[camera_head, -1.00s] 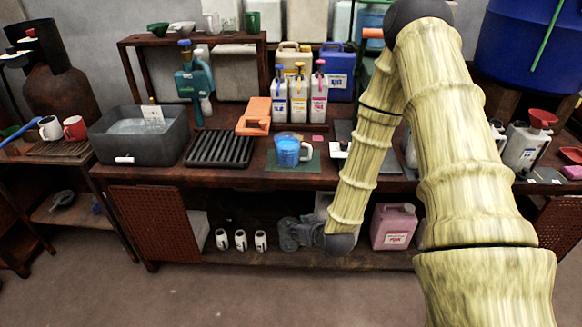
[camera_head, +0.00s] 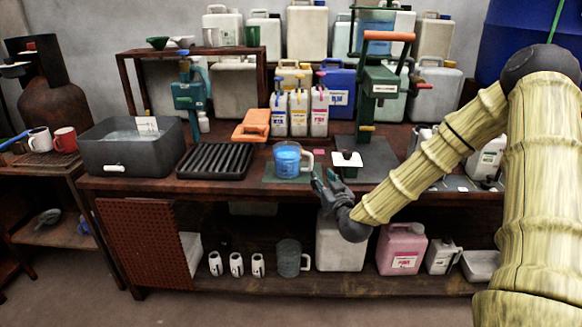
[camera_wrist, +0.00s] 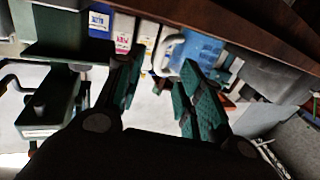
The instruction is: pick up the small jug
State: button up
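A clear jug of blue liquid (camera_head: 287,160) stands upright on a dark green mat (camera_head: 270,177) on the bench, its pale handle facing right. It also shows in the wrist view (camera_wrist: 201,50), beyond the fingers, with its handle to the left. A second, grey see-through jug (camera_head: 288,258) stands on the lower shelf. My gripper (camera_head: 326,184) is at the bench's front edge, just right of and in front of the blue-filled jug, apart from it. In the wrist view the two teal-padded fingers (camera_wrist: 158,88) are spread, with nothing between them.
A green press (camera_head: 377,95) with a white-topped block (camera_head: 347,160) before it stands right of the jug. A black rack (camera_head: 215,161), an orange item (camera_head: 252,125) and several labelled bottles (camera_head: 299,112) stand left and behind. A pink canister (camera_head: 402,248) is on the lower shelf.

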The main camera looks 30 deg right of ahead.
aim_at(312, 164)
jog(key=shift+x, duration=1.6)
jog(key=shift+r+b+x, duration=0.15)
jog(key=shift+b+x, duration=0.1)
jog(key=shift+x, duration=1.05)
jog(key=shift+r+b+x, duration=0.15)
jog(key=shift+b+x, duration=0.1)
jog(key=shift+x, duration=1)
jog(key=shift+a, duration=0.15)
grip_shut()
